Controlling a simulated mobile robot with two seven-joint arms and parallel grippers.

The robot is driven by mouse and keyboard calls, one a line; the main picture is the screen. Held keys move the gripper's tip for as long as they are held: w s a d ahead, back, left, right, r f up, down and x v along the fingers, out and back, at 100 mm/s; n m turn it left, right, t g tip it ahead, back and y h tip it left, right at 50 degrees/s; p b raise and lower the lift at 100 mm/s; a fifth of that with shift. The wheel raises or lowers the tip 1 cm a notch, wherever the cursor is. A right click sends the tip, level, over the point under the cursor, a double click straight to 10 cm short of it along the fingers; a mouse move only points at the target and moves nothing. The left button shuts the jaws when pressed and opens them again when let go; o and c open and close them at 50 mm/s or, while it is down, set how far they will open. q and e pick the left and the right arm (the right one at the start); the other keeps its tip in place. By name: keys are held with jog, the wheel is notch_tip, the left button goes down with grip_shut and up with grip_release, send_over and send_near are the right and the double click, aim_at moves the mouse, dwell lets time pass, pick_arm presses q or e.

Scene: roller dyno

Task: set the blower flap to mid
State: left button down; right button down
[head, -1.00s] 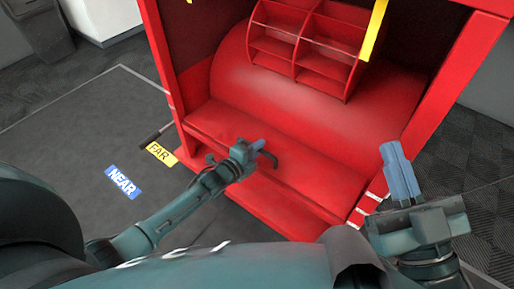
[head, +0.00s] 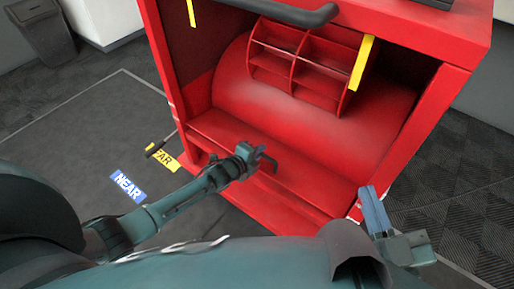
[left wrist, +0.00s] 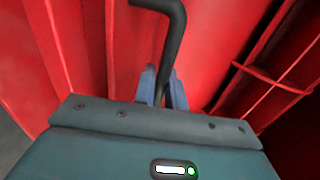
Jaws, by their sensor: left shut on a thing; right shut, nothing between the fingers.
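My left gripper (head: 256,157) is shut on a black bent handle (head: 272,163) in front of the red housing. In the left wrist view the fingers (left wrist: 162,82) close around the handle's straight rod (left wrist: 171,48), and its upper end bends off to the left. My right gripper (head: 370,198) is shut and empty at the housing's front right corner, touching nothing that I can see. I cannot make out the flap itself or any mark for mid.
The red housing (head: 460,95) holds a red roller (head: 275,110) and a compartmented rack (head: 300,65). A black bar (head: 285,12) crosses its top. A dark rod (head: 160,146) sticks out beside the yellow FAR label (head: 164,160) and blue NEAR label (head: 127,184).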

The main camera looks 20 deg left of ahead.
pick_arm(q)
jog(key=shift+w+d+r+p, duration=0.1)
jog(key=shift+w+r+p, duration=0.2)
jog(key=shift+r, duration=0.3)
jog(key=shift+w+d+r+p, duration=0.1)
jog(key=shift+w+r+p, duration=0.1)
jog(key=shift+r+p, duration=0.3)
jog(key=shift+w+d+r, duration=0.1)
jog(key=shift+w+r, duration=0.1)
pick_arm(e)
jog(key=shift+s+d+n, duration=0.1)
jog(key=shift+d+n, duration=0.15)
jog(key=shift+n, duration=0.05)
pick_arm(q)
jog(key=c, duration=1.5)
grip_release()
jog(key=shift+f, duration=0.15)
jog(key=shift+c, duration=0.2)
jog(key=shift+s, duration=0.1)
